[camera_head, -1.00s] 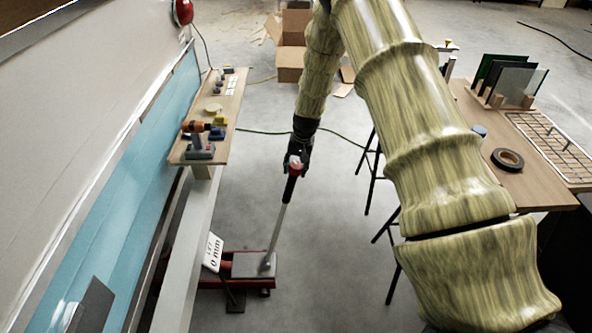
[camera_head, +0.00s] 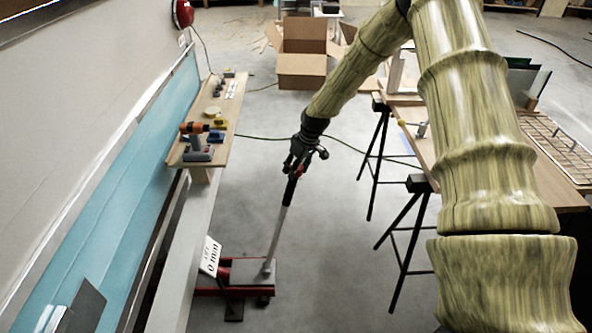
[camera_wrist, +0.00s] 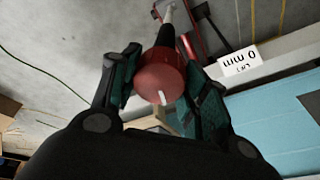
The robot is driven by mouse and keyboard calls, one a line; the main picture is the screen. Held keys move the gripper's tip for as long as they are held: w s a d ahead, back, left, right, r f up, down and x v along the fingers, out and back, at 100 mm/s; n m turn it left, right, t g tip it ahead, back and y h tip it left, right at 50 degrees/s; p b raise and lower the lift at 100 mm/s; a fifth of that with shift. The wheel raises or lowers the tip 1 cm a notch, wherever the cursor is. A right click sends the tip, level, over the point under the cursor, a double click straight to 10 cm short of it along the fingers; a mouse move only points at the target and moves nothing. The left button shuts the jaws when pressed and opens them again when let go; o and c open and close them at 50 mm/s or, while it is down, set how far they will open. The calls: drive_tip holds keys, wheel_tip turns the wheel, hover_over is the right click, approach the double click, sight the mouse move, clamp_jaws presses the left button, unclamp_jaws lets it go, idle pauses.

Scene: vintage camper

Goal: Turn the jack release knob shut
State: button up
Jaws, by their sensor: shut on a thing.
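The red jack release knob (camera_wrist: 160,77) sits at the top of the jack's handle and has a white mark on its face. In the wrist view my gripper (camera_wrist: 160,85) has a finger on each side of the knob and is shut on it. In the head view my gripper (camera_head: 300,160) is at the top of the tilted handle (camera_head: 279,222), and its fingers hide most of the knob. The red floor jack (camera_head: 238,275) stands on the floor at the handle's lower end. A white sign beside it (camera_head: 210,255) reads "LIFT 0 mm".
A wooden shelf (camera_head: 226,127) with an orange drill and several small items runs along the camper's blue side at left. A workbench on black trestles (camera_head: 402,215) stands at right. A cardboard box (camera_head: 302,65) is on the floor behind. The floor around the handle is clear.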

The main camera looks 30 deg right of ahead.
drive_tip(key=shift+n+b, duration=0.3)
drive_tip(key=shift+n, duration=0.9)
drive_tip(key=o, duration=1)
drive_tip(key=v, duration=1.2)
drive_tip(key=shift+d+f, duration=0.1)
